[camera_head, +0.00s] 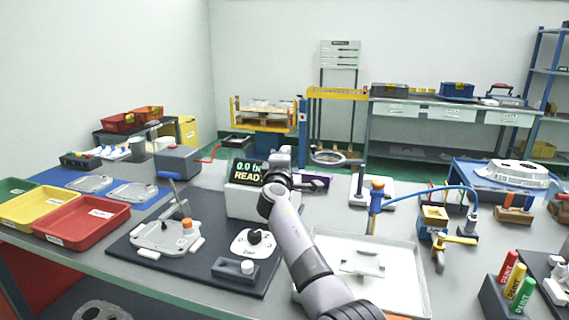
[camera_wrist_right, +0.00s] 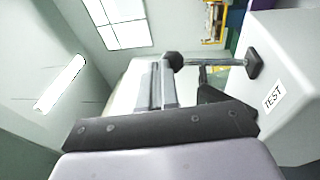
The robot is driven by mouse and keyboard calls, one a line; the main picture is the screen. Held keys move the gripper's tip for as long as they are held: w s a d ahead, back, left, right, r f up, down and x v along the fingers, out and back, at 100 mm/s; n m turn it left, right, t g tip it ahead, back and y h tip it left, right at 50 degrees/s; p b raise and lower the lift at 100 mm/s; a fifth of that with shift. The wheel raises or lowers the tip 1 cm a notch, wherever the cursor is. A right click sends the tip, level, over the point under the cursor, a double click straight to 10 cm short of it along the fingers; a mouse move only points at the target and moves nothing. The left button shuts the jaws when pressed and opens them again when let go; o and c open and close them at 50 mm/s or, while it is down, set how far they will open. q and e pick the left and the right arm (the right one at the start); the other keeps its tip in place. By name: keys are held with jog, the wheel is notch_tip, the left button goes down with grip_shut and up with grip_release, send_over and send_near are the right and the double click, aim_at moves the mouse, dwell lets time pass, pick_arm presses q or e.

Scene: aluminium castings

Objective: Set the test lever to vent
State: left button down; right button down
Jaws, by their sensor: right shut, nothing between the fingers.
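The tester is a white box (camera_head: 243,203) with a dark screen (camera_head: 247,172) showing green digits and the word READY. In the right wrist view the white box (camera_wrist_right: 292,88) carries a TEST label (camera_wrist_right: 273,96). The test lever (camera_wrist_right: 212,63) is a thin rod running from a dark hub on the box to a black knob (camera_wrist_right: 174,61). My left gripper is not in view.
A white tray (camera_head: 412,300) lies right of my arm. Red (camera_head: 85,222) and yellow bins stand left. A blue-hosed stand (camera_head: 376,195) is to the right.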

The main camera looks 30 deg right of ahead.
pick_arm(q)
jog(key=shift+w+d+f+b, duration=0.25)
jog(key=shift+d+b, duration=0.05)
jog(key=shift+b, duration=0.1)
pick_arm(e)
jog(key=shift+g+y, duration=0.5)
jog(key=shift+g, duration=0.2)
jog(key=shift+s+d+r+x, duration=0.1)
jog(key=shift+d+x, duration=0.05)
jog(key=shift+x, duration=0.95)
jog(key=shift+s+d+r+x, duration=0.15)
jog(key=shift+x, duration=0.95)
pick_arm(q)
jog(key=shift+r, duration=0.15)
pick_arm(e)
jog(key=shift+r, duration=0.1)
